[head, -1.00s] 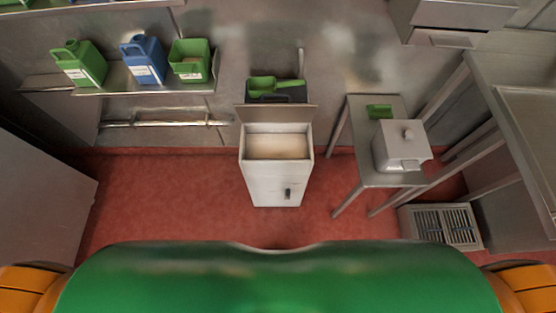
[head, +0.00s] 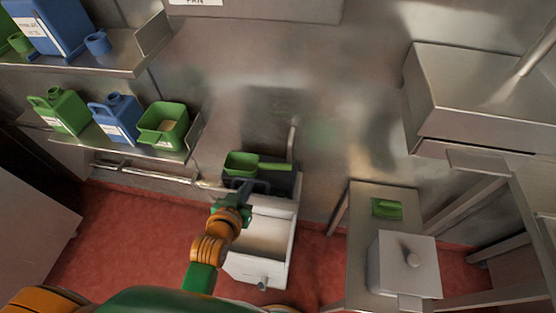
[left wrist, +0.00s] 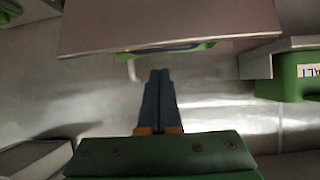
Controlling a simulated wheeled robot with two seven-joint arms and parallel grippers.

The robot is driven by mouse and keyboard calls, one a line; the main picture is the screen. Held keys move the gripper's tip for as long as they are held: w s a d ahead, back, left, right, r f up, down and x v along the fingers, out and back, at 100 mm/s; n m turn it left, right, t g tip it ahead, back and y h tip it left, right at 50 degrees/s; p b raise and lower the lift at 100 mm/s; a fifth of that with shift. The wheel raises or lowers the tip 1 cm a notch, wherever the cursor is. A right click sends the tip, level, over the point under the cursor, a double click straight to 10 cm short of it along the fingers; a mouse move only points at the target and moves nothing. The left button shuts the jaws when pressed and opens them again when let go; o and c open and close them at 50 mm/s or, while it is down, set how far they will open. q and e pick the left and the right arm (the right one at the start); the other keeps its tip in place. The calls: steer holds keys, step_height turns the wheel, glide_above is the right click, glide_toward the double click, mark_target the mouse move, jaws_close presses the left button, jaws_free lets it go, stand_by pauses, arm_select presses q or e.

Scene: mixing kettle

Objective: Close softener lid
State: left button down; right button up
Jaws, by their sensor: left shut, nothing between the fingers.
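The softener bin (head: 240,268) is a white box on the floor in the middle of the head view. Its top is open, with pale contents inside. Its lid (head: 277,203) stands raised at the back rim, partly hidden by my left arm. My left gripper (head: 247,187) is shut and empty, at the rear left of the bin by the lid. I cannot tell whether it touches the lid. In the left wrist view the shut fingers (left wrist: 160,75) point at a broad pale panel (left wrist: 165,22), likely the lid. My right gripper is out of view.
Behind the bin, a green scoop (head: 255,164) lies on a dark holder. A wall shelf (head: 185,153) at left carries green and blue containers. A steel table (head: 370,235) at right holds a lidded white box (head: 405,265) and a green item (head: 387,208).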

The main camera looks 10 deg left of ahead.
arm_select(q)
steer(key=shift+w+d+r, duration=0.1)
steer(key=shift+w+r, duration=0.6)
steer(key=shift+r, duration=0.15)
steer(key=shift+w+r+t, duration=0.1)
steer(key=shift+r+t, duration=0.05)
steer(key=shift+t, duration=0.15)
steer(key=x, duration=0.2)
steer(key=b+x, duration=0.1)
steer(key=x, duration=0.2)
steer(key=a+x, duration=0.1)
steer(key=x, duration=0.1)
steer(key=shift+w+f+b, duration=0.25)
steer(key=shift+f+b, duration=0.05)
steer(key=shift+f, duration=0.05)
steer(key=shift+w+f, duration=0.1)
steer(key=shift+f, duration=0.15)
steer(key=shift+s+f+p, duration=0.25)
steer(key=shift+s+p, duration=0.1)
steer(key=shift+s, duration=0.25)
steer(key=shift+s+f+p, duration=0.2)
steer(key=shift+s+p, duration=0.1)
steer(key=shift+s, duration=0.35)
steer(key=shift+s+a+f, duration=0.1)
steer(key=shift+s+f, duration=0.1)
steer(key=shift+s, duration=0.2)
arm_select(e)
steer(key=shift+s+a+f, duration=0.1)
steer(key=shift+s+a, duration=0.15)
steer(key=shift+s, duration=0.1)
